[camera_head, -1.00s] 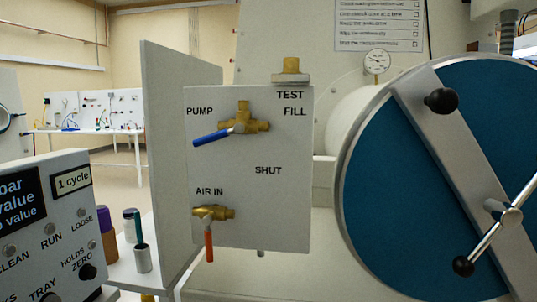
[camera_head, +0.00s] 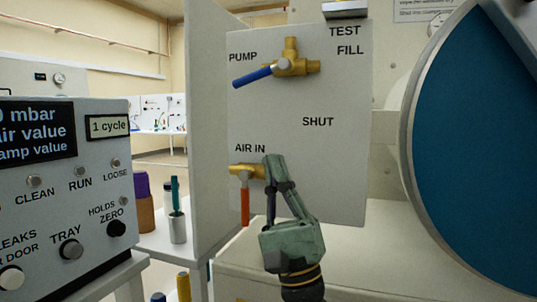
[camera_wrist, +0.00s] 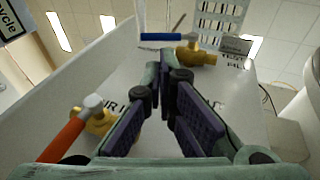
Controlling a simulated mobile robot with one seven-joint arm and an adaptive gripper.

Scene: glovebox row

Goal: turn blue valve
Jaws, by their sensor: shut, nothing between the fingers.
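The blue valve has a blue lever (camera_head: 252,77) on a brass body (camera_head: 292,64), high on the white panel (camera_head: 335,160). Its lever points left and slightly down, towards the word PUMP. My gripper (camera_head: 270,160) is shut and empty, fingers pointing up, below the blue valve and apart from it. In the wrist view my gripper's fingers (camera_wrist: 165,70) close together towards the top. The blue lever (camera_wrist: 160,37) and brass body (camera_wrist: 195,55) lie just beyond the tips there.
An orange-handled valve (camera_head: 245,205) by AIR IN hangs down close left of my gripper, partly hidden by it. A white side plate (camera_head: 207,120) stands left of the panel. A control box (camera_head: 60,190) is at left, a large blue round door (camera_head: 480,150) at right.

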